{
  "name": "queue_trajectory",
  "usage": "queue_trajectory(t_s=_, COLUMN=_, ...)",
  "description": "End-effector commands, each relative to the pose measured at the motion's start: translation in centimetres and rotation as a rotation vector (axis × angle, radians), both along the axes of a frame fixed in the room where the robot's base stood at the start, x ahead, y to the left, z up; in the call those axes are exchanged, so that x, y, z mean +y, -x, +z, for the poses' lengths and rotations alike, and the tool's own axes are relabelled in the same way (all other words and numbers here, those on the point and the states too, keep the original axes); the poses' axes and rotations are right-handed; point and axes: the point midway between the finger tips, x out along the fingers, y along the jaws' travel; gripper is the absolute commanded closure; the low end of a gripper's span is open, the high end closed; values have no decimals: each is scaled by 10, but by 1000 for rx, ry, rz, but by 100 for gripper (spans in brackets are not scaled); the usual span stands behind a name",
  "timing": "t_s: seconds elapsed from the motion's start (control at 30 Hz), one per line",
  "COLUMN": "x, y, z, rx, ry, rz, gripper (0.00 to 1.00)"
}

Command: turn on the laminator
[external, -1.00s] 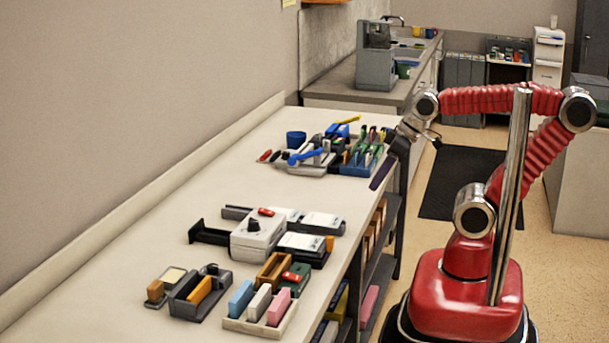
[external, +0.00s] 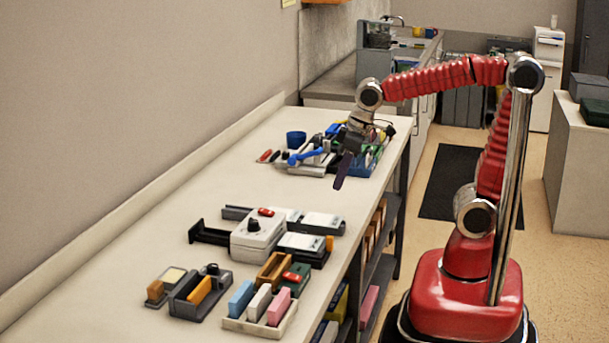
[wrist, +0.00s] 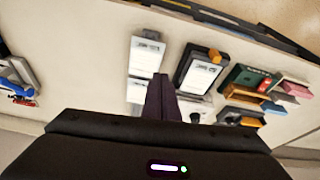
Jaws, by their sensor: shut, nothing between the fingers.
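The likely laminator is a pale grey box (external: 257,240) with a black knob and a small red switch on top, standing mid-table in the external view. A dark bar sticks out on its left. In the wrist view, the pale box (wrist: 197,103) shows only in part, beside my fingers and above my wrist housing, which hides the rest. My gripper (external: 340,184) hangs over the table's right edge, fingers down, beyond the box and to its right, above the table. Its dark fingers (wrist: 162,100) are shut and empty, and touch nothing.
White-topped pads in dark trays (external: 303,242) stand right of the box. An eraser tray (external: 285,327) and a dark caddy (external: 183,304) stand nearer the camera. A blue cup (external: 296,139) and crowded tool trays lie at the far end. Bare table (external: 245,180) lies between.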

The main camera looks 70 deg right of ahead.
Motion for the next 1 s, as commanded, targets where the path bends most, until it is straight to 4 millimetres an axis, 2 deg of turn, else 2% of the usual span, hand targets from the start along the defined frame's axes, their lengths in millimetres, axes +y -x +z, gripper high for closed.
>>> queue_trajectory(t_s=0.77, x=54, y=-131, z=25, rx=105, ry=12, rz=2, gripper=100)
queue_trajectory(t_s=1.0, x=69, y=-170, z=45, rx=117, ry=13, rz=-27, gripper=100)
